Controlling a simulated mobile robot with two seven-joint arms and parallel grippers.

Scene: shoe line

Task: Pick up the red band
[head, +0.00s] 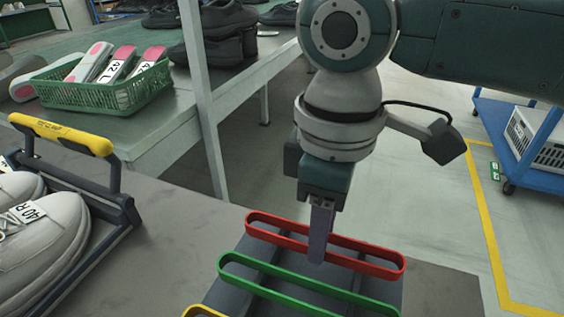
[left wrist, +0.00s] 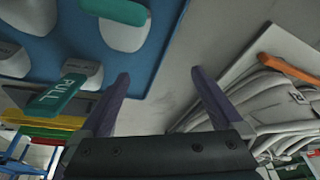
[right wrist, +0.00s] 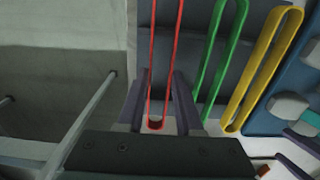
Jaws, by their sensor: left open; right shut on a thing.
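The red band (head: 375,268) is a long, narrow loop over the dark grey rack (head: 235,292), farthest back of the bands. My right gripper (head: 318,250) points down at it, with its fingers on the band. In the right wrist view the red band (right wrist: 152,45) runs between the two fingers, its rounded end near the palm. The gripper is shut on it. I cannot tell whether the band is clear of the rack. My left gripper (left wrist: 160,78) is open and empty in the left wrist view, and outside the head view.
A green band (head: 285,293) and a yellow band (right wrist: 262,75) lie beside the red one. A shoe carrier with a yellow handle (head: 62,133) holds grey shoes (head: 40,240) at the left. A green basket (head: 105,95) stands on the table behind. A blue cart (head: 495,115) is at the right.

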